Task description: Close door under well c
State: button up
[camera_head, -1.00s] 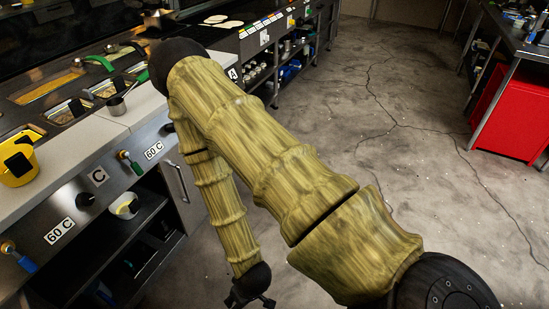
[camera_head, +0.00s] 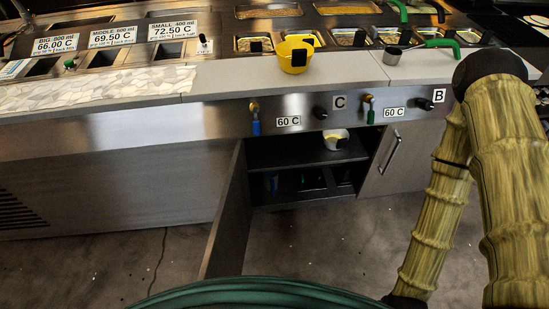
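The cabinet door (camera_head: 228,222) under well C stands open. It is hinged at the left side of the opening and swung out towards me, seen nearly edge-on. The open cabinet (camera_head: 300,150) shows dark shelves inside. My arm comes down at the right of the view, in front of the B side. Only the dark wrist end shows at the bottom edge, right of the open door and apart from it. My gripper's fingers are cut off by the frame.
A white and yellow container (camera_head: 336,139) sits on the upper shelf. A closed cabinet door (camera_head: 394,160) with a vertical handle is right of the opening. Floor shows on both sides of the open door.

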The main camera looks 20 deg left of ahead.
aim_at(224, 255)
jog(key=z, duration=1.6)
jog(key=k, duration=1.7)
jog(key=u, duration=1.35)
jog(key=k, duration=0.95)
jog(key=u, duration=0.5)
jog(key=i, duration=0.5)
jog(key=z, duration=0.15)
